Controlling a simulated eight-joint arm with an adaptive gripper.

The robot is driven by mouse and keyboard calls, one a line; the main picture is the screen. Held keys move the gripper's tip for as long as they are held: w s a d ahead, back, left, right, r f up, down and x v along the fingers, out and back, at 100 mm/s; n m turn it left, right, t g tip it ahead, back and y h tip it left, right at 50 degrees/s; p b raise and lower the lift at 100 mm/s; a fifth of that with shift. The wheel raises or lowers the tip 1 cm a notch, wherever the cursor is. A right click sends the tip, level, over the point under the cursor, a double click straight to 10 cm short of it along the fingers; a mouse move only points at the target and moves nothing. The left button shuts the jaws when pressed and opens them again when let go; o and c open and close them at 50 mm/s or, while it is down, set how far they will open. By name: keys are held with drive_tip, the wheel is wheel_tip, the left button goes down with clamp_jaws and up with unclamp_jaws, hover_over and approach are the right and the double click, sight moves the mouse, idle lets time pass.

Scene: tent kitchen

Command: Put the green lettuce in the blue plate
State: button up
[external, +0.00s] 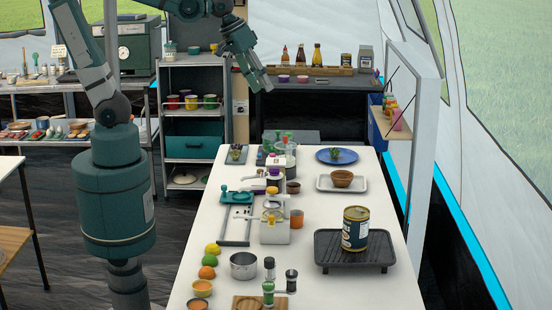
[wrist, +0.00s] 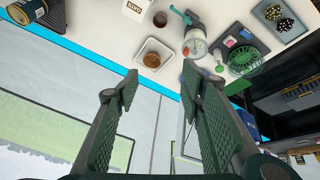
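The blue plate (external: 350,158) lies flat at the far right of the white table, with a small dark greenish thing (external: 335,153) on it, too small to identify. I cannot pick out the lettuce with certainty. A round, ribbed green thing (wrist: 244,60) lies beside a board in the wrist view; I cannot tell whether it is the lettuce. My gripper (external: 262,85) is raised beyond the table's far end, well away from the plate. In the wrist view its two fingers (wrist: 165,100) are wide apart with nothing between them.
A white tray (external: 324,184) with a brown bowl (external: 342,179) sits in front of the plate. A can (external: 355,228) stands on a black grill (external: 325,250). A pot (external: 284,149), a planter (external: 236,154) and several kitchen items crowd the table's left and middle. Shelves stand behind.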

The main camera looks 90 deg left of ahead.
drive_tip(key=s+d+f+m+t, duration=0.2)
drive_tip(key=s+d+m, duration=0.3)
drive_tip(key=s, duration=0.6)
drive_tip(key=shift+d+f+m+h, duration=0.25)
drive_tip(key=shift+f+m+h, duration=0.05)
drive_tip(key=shift+f+m, duration=0.1)
idle(0.7)
